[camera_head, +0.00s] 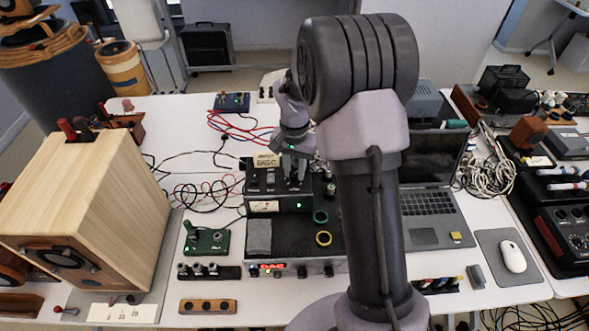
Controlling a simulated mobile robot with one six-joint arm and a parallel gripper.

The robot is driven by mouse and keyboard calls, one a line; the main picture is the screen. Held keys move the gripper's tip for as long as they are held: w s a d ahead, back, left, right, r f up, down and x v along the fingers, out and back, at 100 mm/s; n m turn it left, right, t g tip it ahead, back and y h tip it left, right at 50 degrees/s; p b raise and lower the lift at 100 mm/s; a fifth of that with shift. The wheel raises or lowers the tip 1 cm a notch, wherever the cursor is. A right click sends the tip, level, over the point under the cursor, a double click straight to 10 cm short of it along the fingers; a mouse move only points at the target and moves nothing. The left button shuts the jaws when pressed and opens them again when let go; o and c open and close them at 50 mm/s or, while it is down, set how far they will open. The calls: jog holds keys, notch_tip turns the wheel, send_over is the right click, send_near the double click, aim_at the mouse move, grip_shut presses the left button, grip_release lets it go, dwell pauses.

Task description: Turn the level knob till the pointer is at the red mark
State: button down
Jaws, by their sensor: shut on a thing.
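My gripper (296,178) reaches down from the arm onto the top of a small black box (275,205) near the middle of the table. Its fingers are shut on the level knob, which they mostly hide. The pointer and the red mark are too small or covered to make out. The box has a pale meter window (264,207) and a green light on its front. A tan label card (266,161) stands at its back.
A wooden speaker cabinet (95,205) fills the left. A laptop (430,205) and a white mouse (512,256) are on the right. Red and black cables lie behind and left of the box.

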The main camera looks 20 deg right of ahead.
aim_at(294, 173)
jog(key=c, duration=1.2)
grip_release()
notch_tip(294, 173, up, 17)
jog(key=p, duration=0.5)
jog(key=shift+r, duration=0.2)
